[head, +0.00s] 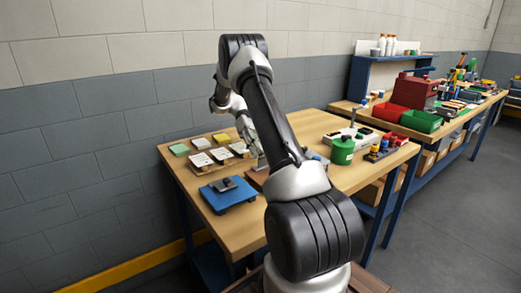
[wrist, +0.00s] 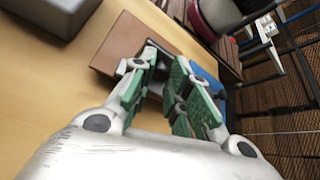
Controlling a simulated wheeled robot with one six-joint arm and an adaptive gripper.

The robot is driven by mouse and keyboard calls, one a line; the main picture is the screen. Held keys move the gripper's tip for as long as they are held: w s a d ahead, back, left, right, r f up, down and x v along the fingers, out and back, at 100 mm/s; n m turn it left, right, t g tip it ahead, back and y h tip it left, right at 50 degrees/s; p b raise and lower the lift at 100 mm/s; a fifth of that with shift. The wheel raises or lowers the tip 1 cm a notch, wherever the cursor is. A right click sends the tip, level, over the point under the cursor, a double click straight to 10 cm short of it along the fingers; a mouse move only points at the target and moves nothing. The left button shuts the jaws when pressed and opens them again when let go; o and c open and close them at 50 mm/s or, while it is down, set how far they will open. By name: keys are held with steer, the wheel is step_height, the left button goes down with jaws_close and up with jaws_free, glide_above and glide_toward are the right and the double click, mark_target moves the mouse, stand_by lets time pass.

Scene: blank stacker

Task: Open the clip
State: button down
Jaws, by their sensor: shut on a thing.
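My gripper (wrist: 163,84) has green-padded fingers and is low over the wooden table, at the edge of a flat brown board (wrist: 125,42). Its fingers are closed on a small dark piece between them, which looks like part of the clip. The pads hide most of that piece, so I cannot tell its shape or how far it is open. In the head view my own arm hides the fingertips and the clip.
A blue plate with a dark block (head: 228,186) is at the table's front left. Several small trays (head: 200,160) with cards or pads lie behind it. A green canister (head: 342,151) stands to the right. A grey box (wrist: 62,14) is near the board. Bare wood (head: 310,125) lies at the back.

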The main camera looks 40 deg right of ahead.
steer(key=shift+w+f+g, duration=0.1)
steer(key=shift+f+g, duration=0.25)
steer(key=shift+g, duration=0.05)
steer(key=c, duration=1.3)
jaws_free()
steer(key=shift+r, duration=0.1)
